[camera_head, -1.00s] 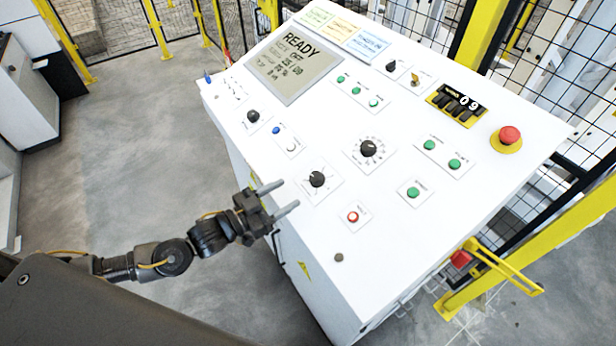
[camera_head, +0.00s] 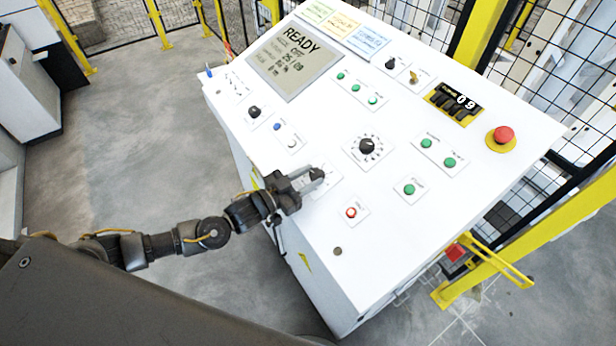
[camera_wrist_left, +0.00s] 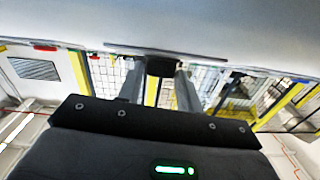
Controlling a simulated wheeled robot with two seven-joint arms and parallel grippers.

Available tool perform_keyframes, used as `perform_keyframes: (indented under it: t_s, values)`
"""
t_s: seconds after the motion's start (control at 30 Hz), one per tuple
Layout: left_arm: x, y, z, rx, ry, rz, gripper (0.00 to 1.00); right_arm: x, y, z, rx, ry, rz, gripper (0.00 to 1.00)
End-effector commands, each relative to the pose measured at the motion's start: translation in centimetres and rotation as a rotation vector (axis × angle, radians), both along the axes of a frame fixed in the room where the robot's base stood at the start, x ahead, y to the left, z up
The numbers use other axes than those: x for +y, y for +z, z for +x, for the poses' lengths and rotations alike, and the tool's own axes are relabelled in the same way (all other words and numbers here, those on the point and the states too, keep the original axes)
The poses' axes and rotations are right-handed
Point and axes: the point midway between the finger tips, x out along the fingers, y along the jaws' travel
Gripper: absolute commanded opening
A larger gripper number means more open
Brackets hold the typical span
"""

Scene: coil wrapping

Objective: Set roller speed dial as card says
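The white control panel (camera_head: 250,150) slopes across the head view. My left gripper (camera_head: 314,177) is at a black dial knob near the panel's lower left edge. In the left wrist view, the two fingers (camera_wrist_left: 160,82) stand on either side of a black knob (camera_wrist_left: 160,65); whether they press on it is unclear. The gripper hides most of this dial and its scale in the head view. Another black dial (camera_head: 366,146) with a printed scale is up and to the right. Dial labels are too small to read. My right gripper is out of view.
A screen (camera_head: 295,57) reads READY. Green, yellow and blue cards (camera_head: 342,25) lie along the top edge, their text unreadable. A red mushroom button (camera_head: 503,135), a red-ringed button (camera_head: 351,212) and several green buttons (camera_head: 409,189) are around.

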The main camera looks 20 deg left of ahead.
Motion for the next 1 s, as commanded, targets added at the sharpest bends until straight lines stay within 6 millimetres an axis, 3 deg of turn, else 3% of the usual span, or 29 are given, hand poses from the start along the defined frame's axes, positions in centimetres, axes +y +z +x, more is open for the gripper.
perform_keyframes:
  t_s: [0.03,0.2,0.37,0.7,1.0]
  values:
    - [0.0,0.0,0.0,0.0,0.0,0.0,0.29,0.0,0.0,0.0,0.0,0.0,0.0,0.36]
    - [0.0,0.0,0.0,0.0,0.0,0.0,0.11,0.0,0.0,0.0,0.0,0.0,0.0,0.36]
    - [0.2,-0.3,0.3,-0.022,-0.055,0.022,0.11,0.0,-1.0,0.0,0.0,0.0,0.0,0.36]
    - [0.7,-0.3,0.9,-0.113,-0.369,0.13,0.11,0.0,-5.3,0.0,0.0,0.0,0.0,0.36]
    - [0.7,0.1,0.8,-0.124,-0.432,0.149,0.11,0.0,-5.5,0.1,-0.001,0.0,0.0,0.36]
